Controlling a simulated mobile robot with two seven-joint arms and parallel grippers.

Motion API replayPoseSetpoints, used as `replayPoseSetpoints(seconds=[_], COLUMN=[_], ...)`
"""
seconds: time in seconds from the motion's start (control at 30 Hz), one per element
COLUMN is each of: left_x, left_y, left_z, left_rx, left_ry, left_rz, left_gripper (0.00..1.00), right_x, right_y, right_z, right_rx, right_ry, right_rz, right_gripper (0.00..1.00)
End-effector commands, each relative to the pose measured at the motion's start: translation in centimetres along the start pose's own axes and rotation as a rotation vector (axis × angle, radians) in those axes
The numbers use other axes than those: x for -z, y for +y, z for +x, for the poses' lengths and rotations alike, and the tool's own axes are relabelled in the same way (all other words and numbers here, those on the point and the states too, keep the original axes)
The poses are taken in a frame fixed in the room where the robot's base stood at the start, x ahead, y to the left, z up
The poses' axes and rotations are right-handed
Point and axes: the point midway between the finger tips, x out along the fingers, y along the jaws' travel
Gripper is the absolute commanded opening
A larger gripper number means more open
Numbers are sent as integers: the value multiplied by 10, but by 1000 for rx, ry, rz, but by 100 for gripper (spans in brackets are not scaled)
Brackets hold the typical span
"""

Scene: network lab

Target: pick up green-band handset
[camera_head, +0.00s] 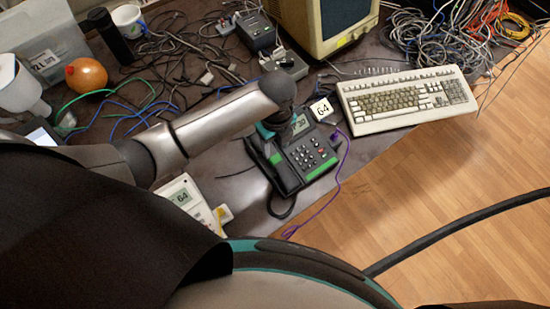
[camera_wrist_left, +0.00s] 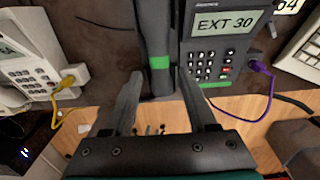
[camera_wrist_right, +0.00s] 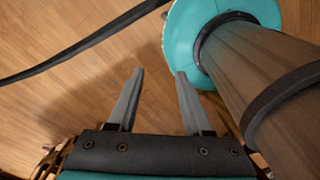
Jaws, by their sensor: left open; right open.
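The dark handset (camera_head: 265,160) with a green band lies in its cradle on the left side of a black desk phone (camera_head: 306,155). In the left wrist view the handset (camera_wrist_left: 155,35) runs up and down, its green band near the fingertips. The phone (camera_wrist_left: 222,50) shows EXT 30 on its screen. My left gripper (camera_wrist_left: 159,75) is open, with one finger on each side of the handset's near end in that view; I cannot tell its height above it. My right gripper (camera_wrist_right: 160,73) is open and empty over the wooden floor.
A pale phone (camera_head: 183,200) with a yellow plug stands left of the black phone. A purple cable (camera_head: 341,170) leaves the black phone's right side. A beige keyboard (camera_head: 408,100) lies to the right. Tangled cables and a monitor (camera_head: 325,22) fill the back.

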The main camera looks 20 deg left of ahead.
Motion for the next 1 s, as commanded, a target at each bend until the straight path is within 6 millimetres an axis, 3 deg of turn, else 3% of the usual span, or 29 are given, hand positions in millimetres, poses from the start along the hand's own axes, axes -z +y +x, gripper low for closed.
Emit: replayPoseSetpoints(seconds=[0.1,0.33,0.6,0.93,1.0], left_x=[0,0,0,-1,-1], left_y=[0,0,3,3,3], left_z=[19,34,72,78,78], left_rx=[1,0,1,2,2], left_ry=[0,1,0,-2,-2], left_rz=[-2,-1,-2,0,0], left_gripper=[57,57,57,57,52], right_x=[2,12,12,11,11], right_y=[2,4,4,4,4], right_z=[5,8,17,18,18], right_rx=[-3,-5,-5,-6,-6], right_ry=[4,21,22,22,22], right_rz=[-2,-2,-1,0,0], right_gripper=[50,50,50,50,50])
